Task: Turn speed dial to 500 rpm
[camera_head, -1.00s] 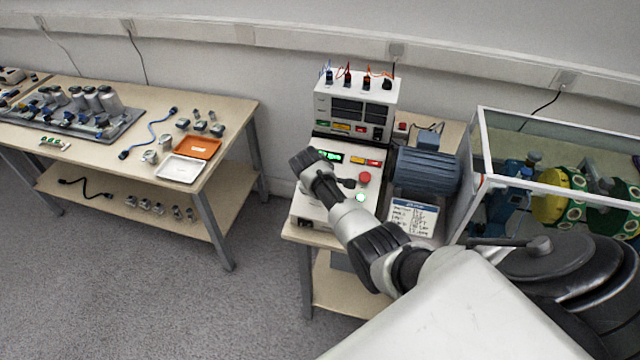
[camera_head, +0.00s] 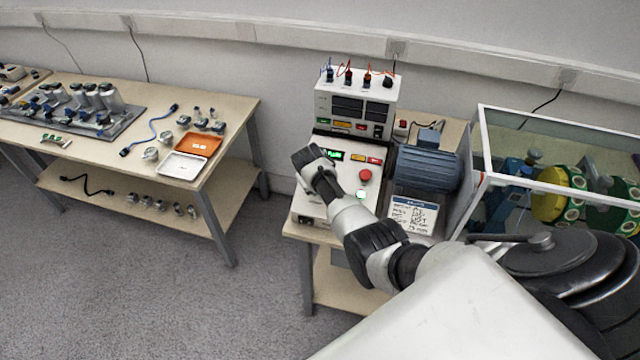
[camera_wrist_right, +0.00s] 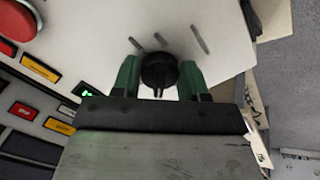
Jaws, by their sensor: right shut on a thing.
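The speed dial is a small black round knob (camera_wrist_right: 158,72) on the white control panel (camera_wrist_right: 120,35). In the right wrist view my right gripper (camera_wrist_right: 159,78) has its green fingers on both sides of the dial, closed on it. In the head view my right gripper (camera_head: 312,166) is over the left part of the panel and hides the dial. A green lit display (camera_head: 334,155) shows beside the gripper; it also shows in the wrist view (camera_wrist_right: 88,92). Its digits are too small to read. My left gripper is out of view.
A red button (camera_head: 365,175) and a lit green-white button (camera_head: 361,195) are right of my gripper. A blue motor (camera_head: 427,168) and a label card (camera_head: 411,214) stand farther right. An instrument box (camera_head: 356,108) stands behind. A glass-sided enclosure (camera_head: 560,126) is at right.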

